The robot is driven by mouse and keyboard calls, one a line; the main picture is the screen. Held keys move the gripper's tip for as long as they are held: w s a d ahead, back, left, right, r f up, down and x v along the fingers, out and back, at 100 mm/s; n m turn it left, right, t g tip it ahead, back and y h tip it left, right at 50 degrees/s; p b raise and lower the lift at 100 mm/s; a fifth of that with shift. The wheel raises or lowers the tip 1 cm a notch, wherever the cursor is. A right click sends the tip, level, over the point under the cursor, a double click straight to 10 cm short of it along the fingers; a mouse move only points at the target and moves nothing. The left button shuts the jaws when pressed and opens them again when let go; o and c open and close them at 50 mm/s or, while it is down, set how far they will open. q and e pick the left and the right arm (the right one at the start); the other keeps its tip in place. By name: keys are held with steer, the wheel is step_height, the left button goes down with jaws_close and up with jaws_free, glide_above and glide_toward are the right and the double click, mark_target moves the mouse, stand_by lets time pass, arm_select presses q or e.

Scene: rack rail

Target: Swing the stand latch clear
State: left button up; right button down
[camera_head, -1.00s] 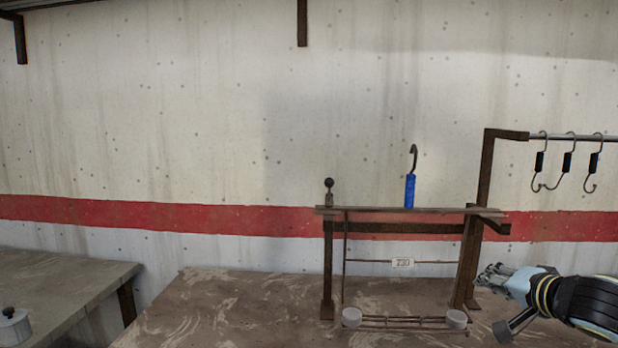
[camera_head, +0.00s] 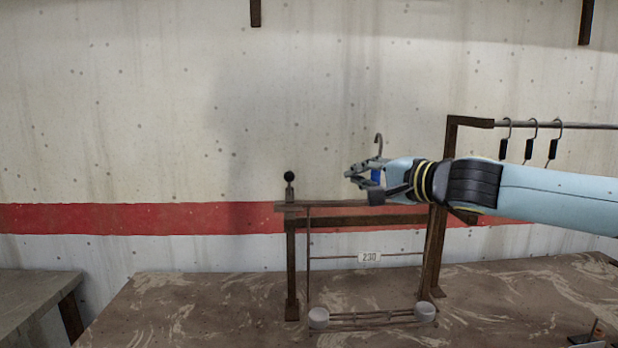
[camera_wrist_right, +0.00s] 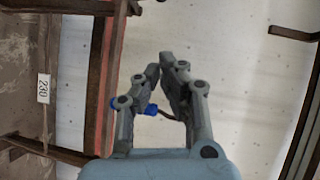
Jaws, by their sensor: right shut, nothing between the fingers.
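A dark hook with a blue handle (camera_head: 376,177) is at the top rail, partly hidden by my right gripper (camera_head: 349,179). The gripper is shut and empty, to the right of the knob and apart from it. In the right wrist view its fingertips (camera_wrist_right: 166,60) converge, with blue (camera_wrist_right: 151,109) showing behind.
Several dark hooks (camera_head: 531,143) hang from a rail (camera_head: 560,125) at the right. Two pale round cups (camera_head: 318,318) sit low at the stand's foot. Another table (camera_head: 28,305) is at the left. The space left of the knob is clear.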

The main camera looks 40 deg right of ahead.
steer(key=w+b, duration=0.1)
glide_toward(289, 184)
steer(key=w+d+r, duration=0.1)
steer(key=w+d, duration=0.2)
steer(key=w, duration=0.3)
steer(key=shift+s+a, duration=0.1)
steer(key=shift+s, duration=0.05)
stand_by(0.3)
